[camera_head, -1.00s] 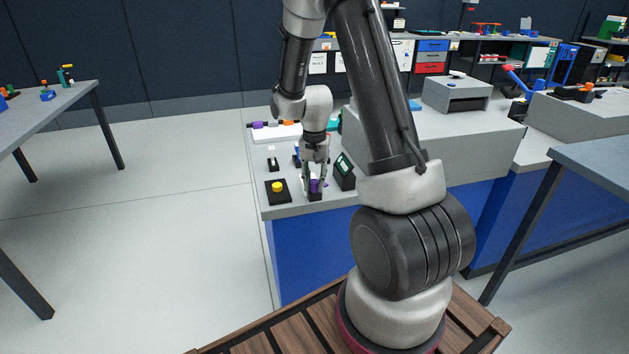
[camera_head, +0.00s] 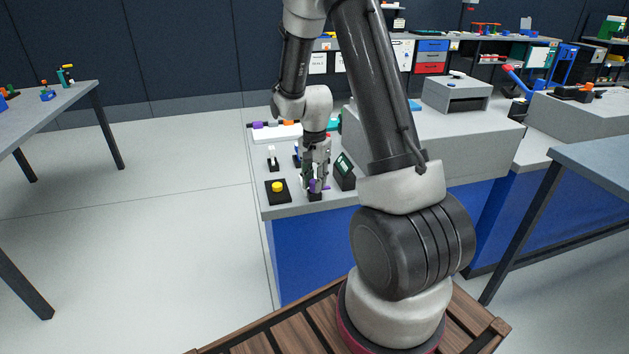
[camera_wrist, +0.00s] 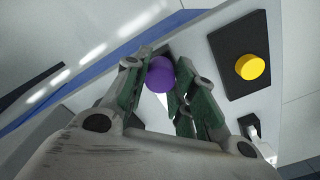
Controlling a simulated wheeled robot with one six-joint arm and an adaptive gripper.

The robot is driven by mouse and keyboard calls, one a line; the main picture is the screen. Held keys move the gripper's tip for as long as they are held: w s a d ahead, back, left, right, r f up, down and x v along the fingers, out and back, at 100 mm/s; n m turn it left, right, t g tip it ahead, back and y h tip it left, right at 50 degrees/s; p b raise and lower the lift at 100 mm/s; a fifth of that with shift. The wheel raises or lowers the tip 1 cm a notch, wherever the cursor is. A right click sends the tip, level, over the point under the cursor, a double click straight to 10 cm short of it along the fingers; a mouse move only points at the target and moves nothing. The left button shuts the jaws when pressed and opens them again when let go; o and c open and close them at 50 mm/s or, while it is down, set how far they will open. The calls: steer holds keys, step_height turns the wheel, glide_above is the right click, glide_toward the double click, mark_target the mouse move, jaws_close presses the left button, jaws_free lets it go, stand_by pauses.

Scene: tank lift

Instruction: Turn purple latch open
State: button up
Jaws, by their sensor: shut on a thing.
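The purple latch (camera_wrist: 160,73) shows in the wrist view as a round purple knob between the two fingers of my gripper (camera_wrist: 157,85). The fingers are shut on it. In the head view the purple latch (camera_head: 313,185) is a small purple part on a black base (camera_head: 315,196) near the front edge of the bench. My gripper (camera_head: 314,180) points down at it and hides part of it. How far the latch is turned cannot be told.
A yellow button (camera_head: 277,187) on a black plate sits just left of the latch. A small dark screen box (camera_head: 344,170) stands close on the right. A switch (camera_head: 273,158) is behind the button. A grey box (camera_head: 457,93) stands farther back right.

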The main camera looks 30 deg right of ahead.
steer(key=o, duration=1.1)
steer(key=shift+c, duration=0.2)
step_height(320, 180, up, 12)
